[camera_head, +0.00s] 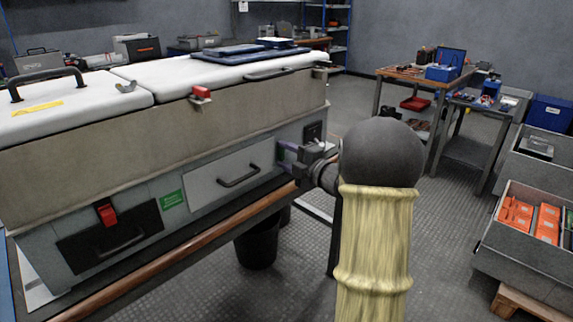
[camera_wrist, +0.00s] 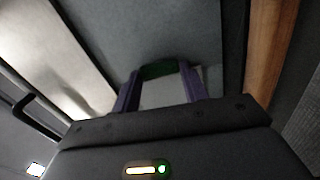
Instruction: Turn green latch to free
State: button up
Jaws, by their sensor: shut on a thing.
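The green latch (camera_wrist: 158,69) shows in the wrist view between the purple fingertips of my gripper (camera_wrist: 162,80), on the grey front wall of the cabinet. My gripper is shut on it; the fingers hide its sides. In the head view my gripper (camera_head: 288,149) reaches the right end of the cabinet front (camera_head: 215,150), beside the white drawer panel (camera_head: 212,180). The latch is mostly hidden there, with only a small dark green patch showing. I cannot tell its exact turn angle.
A red latch (camera_head: 107,214) sits above a black panel at lower left. Another red latch (camera_head: 201,92) is under the white lid. A dark handle (camera_head: 239,177) sticks out left of my gripper. A wooden edge (camera_head: 190,238) runs below.

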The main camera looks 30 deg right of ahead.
jog(key=shift+f, duration=0.1)
dwell(0.3)
jog(key=o, duration=1)
jog(key=shift+s+d, duration=0.3)
jog(key=shift+s, duration=0.3)
jog(key=p+v, duration=0.3)
jog(key=v, duration=1.3)
jog(key=shift+s+a, duration=0.1)
